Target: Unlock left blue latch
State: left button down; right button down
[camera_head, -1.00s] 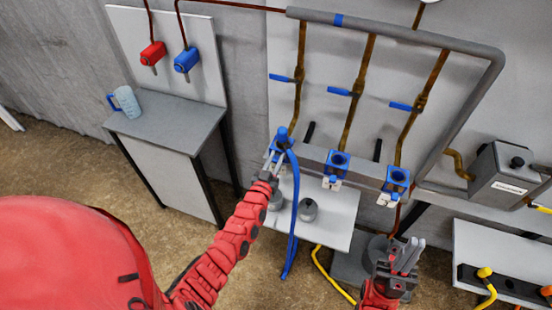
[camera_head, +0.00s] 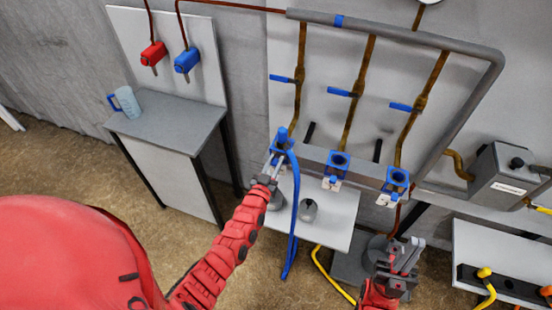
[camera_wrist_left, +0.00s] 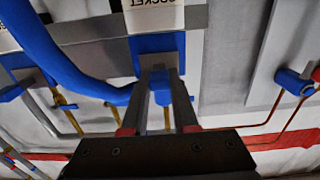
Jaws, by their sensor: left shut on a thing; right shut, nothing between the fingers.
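The left blue socket with its latch (camera_head: 272,147) sits at the left end of the grey rail, partly hidden by my left gripper and the hose. A blue hose (camera_head: 296,215) with a blue plug is at this socket and hangs down. My left gripper (camera_head: 273,163) is at the front of the socket. In the left wrist view, its fingers (camera_wrist_left: 163,85) are shut on a small blue latch piece (camera_wrist_left: 162,93) below the blue socket block (camera_wrist_left: 157,45). My right gripper (camera_head: 404,258) is shut and empty at lower right, away from the sockets.
Two more blue sockets, the middle one (camera_head: 338,163) and the right one (camera_head: 396,180), sit along the rail. Pipes with blue valve handles (camera_head: 342,92) rise above. A small white table (camera_head: 335,225) stands below.

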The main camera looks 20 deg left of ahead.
pick_arm(q)
jog(key=shift+s, duration=0.1)
jog(key=c, duration=0.7)
grip_release()
jog(key=shift+s, duration=0.15)
jog(key=shift+s, duration=0.2)
jog(key=s+b, duration=0.1)
jog(key=s, duration=0.4)
jog(key=s+b, duration=0.2)
jog(key=s, duration=0.4)
jog(key=s+b, duration=0.1)
jog(key=s, duration=0.5)
jog(key=shift+a, duration=0.3)
